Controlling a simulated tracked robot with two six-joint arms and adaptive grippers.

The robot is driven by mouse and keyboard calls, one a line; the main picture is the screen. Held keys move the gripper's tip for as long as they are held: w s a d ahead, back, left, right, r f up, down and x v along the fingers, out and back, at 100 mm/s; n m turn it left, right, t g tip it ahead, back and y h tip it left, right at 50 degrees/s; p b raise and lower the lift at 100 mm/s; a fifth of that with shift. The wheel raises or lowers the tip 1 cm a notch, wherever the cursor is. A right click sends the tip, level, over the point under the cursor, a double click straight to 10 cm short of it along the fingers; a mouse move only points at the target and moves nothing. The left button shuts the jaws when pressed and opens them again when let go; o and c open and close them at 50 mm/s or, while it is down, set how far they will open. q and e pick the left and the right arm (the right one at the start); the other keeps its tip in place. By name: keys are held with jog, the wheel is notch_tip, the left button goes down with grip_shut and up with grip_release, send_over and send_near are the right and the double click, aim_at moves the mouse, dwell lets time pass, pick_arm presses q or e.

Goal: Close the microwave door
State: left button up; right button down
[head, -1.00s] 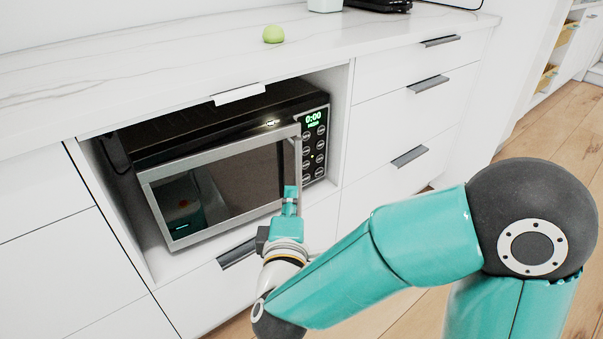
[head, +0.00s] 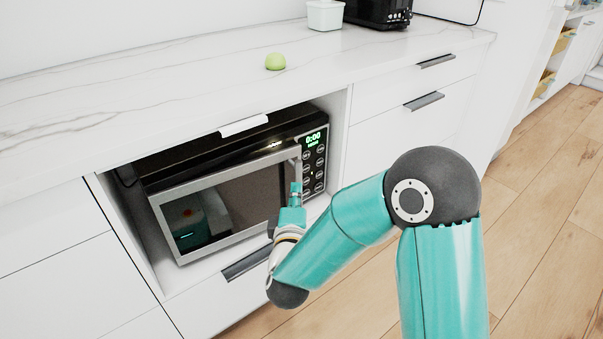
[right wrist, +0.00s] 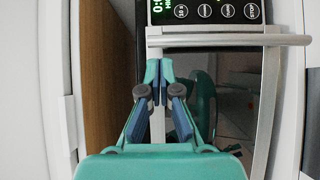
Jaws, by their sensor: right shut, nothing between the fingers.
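The microwave (head: 235,142) is black and silver and sits in a niche under the counter. Its silver-framed door (head: 226,203) stands slightly ajar, its right edge a little forward of the control panel (head: 314,160). The display reads 0:00. The door handle, a vertical bar on the door's right side, shows as a horizontal bar (right wrist: 240,40) in the right wrist view. My right gripper (head: 296,186) is shut and empty in front of the door's right side, beside the handle. Its closed fingertips (right wrist: 157,82) overlap the door's frame; contact cannot be told. My left gripper is out of view.
White drawers with grey handles (head: 424,101) flank the niche. The marble counter (head: 130,90) above holds a green ball-like item (head: 275,62), a pale container (head: 325,15) and a black appliance (head: 378,12). Wooden floor (head: 535,190) is clear at right.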

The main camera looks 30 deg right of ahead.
aim_at(297, 169)
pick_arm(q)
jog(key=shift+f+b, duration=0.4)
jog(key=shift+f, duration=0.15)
pick_arm(e)
jog(key=x, duration=0.5)
jog(key=shift+w+d, duration=0.2)
jog(key=shift+w, duration=0.05)
jog(key=shift+r, duration=0.1)
